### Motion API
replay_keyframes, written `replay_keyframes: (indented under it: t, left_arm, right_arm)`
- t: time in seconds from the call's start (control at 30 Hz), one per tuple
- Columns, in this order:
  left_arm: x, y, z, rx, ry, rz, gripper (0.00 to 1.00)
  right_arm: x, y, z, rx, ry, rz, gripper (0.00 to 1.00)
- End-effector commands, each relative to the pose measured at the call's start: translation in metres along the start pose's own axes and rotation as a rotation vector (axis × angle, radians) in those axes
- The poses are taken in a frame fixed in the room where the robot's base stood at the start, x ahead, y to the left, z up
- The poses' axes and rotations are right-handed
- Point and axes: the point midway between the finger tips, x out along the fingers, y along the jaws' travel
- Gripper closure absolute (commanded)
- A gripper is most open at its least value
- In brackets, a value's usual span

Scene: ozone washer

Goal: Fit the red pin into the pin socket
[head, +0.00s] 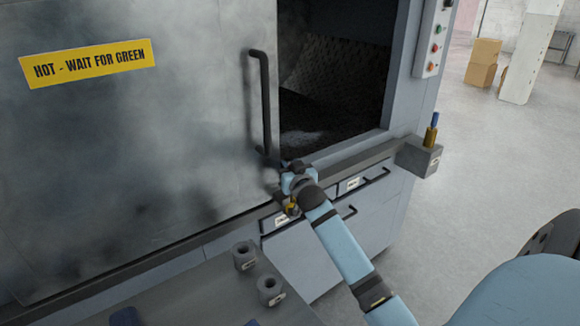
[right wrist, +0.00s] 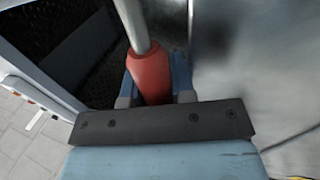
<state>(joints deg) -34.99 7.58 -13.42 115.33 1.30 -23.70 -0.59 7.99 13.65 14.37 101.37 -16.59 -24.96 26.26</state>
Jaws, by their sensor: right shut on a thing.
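My right gripper (head: 287,172) is in front of the washer, by the lower end of the door handle (head: 263,100). In the right wrist view it is shut on the red pin (right wrist: 150,76), a red cylinder between the fingers, with a grey rod running up from it. The pin's far end is hidden, and no red shows in the head view. Two grey hollow cylinders (head: 244,255) (head: 270,290) stand on the grey surface at the lower left; their small labels are unreadable, so I cannot tell which is the pin socket. My left gripper is not in view.
The washer door (head: 130,150) bears a yellow hot sign (head: 88,63). The dark chamber (head: 335,85) is open beside it. A grey box (head: 420,156) with a blue and brass piece juts out at the right. Drawers lie below.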

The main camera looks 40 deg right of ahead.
Motion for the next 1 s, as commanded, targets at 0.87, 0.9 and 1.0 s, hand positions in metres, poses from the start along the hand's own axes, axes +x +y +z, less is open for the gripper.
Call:
replay_keyframes:
  t: [0.87, 0.9, 1.0]
  left_arm:
    - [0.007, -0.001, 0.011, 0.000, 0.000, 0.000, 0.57]
    - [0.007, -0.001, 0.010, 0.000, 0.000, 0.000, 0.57]
    - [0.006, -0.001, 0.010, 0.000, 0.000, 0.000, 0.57]
  right_arm:
    - [0.000, 0.000, 0.022, 0.000, 0.000, 0.000, 1.00]
    - [0.000, 0.000, 0.021, 0.000, 0.001, 0.000, 0.67]
    - [0.000, 0.000, 0.021, 0.000, 0.001, 0.000, 0.46]
